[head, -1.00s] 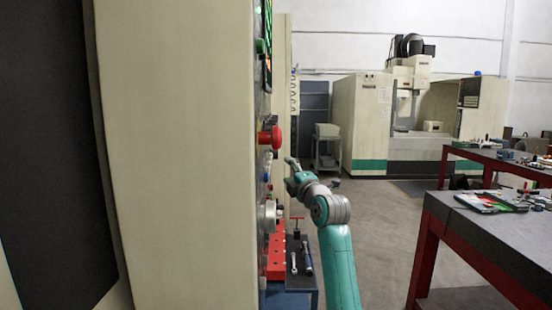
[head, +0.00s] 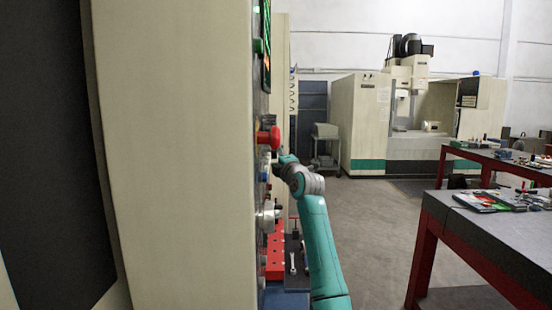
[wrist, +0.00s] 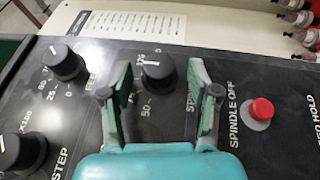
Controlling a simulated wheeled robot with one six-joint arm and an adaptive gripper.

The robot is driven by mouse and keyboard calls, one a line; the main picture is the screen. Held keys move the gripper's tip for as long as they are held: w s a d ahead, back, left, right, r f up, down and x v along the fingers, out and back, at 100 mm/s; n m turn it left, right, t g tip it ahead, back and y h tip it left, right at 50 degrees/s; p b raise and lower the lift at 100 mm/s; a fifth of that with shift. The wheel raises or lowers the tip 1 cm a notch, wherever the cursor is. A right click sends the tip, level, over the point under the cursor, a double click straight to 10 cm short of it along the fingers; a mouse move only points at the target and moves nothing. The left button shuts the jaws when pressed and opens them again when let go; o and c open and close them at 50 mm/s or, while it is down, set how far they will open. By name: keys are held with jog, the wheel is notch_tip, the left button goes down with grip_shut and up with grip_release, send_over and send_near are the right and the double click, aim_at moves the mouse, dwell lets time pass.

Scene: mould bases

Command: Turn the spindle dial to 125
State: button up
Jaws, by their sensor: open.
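The spindle dial (wrist: 157,70) is a black knob with a white pointer line, on the dark control panel in the wrist view. The number 50 shows below it; its other marks are partly hidden, and I cannot read its setting. My gripper (wrist: 160,80) is open, with one finger on each side of the dial and gaps between; I see no clear contact. The right finger covers part of the "SP" label. In the head view my gripper (head: 284,156) is close to the panel, seen edge-on, and the dial cannot be made out there.
A feed dial (wrist: 63,63) and a step dial (wrist: 22,152) lie to the left. The red spindle-off button (wrist: 258,112) is to the right. In the head view a large red button (head: 270,137) juts out above my gripper.

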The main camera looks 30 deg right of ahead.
jog(key=c, duration=1.2)
jog(key=shift+o, duration=0.2)
jog(key=shift+r, duration=0.1)
jog(key=g, duration=0.1)
jog(key=m+g, duration=0.1)
jog(key=g, duration=0.1)
jog(key=shift+r+y, duration=0.3)
jog(key=shift+r, duration=0.05)
jog(key=shift+w+r+m+g+y, duration=0.1)
jog(key=shift+m+g+y, duration=0.25)
jog(key=shift+g, duration=0.55)
jog(key=shift+w+r+m+g+y, duration=0.1)
jog(key=shift+m+g+y, duration=0.25)
jog(key=shift+g, duration=0.85)
